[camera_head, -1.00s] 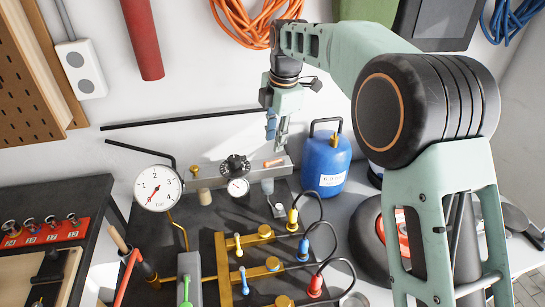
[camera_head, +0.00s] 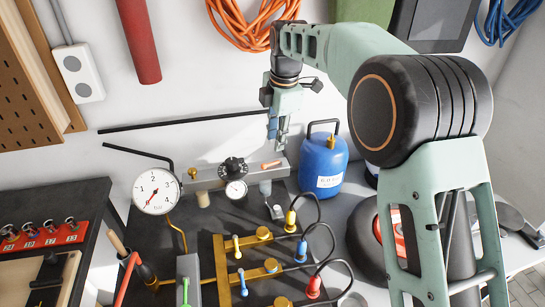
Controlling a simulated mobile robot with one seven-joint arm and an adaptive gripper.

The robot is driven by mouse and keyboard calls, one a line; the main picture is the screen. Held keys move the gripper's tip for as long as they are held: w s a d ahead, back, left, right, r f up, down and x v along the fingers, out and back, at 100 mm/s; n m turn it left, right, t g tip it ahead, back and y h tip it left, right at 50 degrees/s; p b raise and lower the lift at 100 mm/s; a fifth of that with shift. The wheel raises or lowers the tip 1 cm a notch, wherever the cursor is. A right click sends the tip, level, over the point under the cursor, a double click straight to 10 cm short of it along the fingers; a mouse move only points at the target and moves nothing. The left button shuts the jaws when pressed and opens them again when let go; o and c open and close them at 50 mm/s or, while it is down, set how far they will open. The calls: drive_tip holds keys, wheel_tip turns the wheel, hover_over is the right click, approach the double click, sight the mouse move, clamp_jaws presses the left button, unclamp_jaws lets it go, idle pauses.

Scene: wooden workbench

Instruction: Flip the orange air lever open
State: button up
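A small orange lever (camera_head: 271,164) lies roughly level on the front of a grey metal box (camera_head: 205,180) at the back of the bench, right of a black knob (camera_head: 233,169). My gripper (camera_head: 277,143) points down just above and in front of the lever, its tips close to the lever's right end. I cannot tell whether they touch it. The fingers are small and partly overlap in this view, so their opening is unclear. Nothing is visibly held.
A blue gas canister (camera_head: 324,165) stands close to the right of my gripper. Gauges (camera_head: 157,191) stand at the left. Brass manifold valves with black hoses (camera_head: 262,234) are in front. A red tool rack (camera_head: 43,237) is at far left.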

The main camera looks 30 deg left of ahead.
sight(273, 163)
drive_tip(key=f, duration=0.3)
drive_tip(key=a+f, duration=0.1)
drive_tip(key=f, duration=0.1)
drive_tip(key=w+f, duration=0.1)
drive_tip(key=f, duration=0.2)
drive_tip(key=shift+a+f+p, duration=0.15)
drive_tip(key=shift+f+p, duration=0.2)
drive_tip(key=shift+p, duration=0.05)
clamp_jaws()
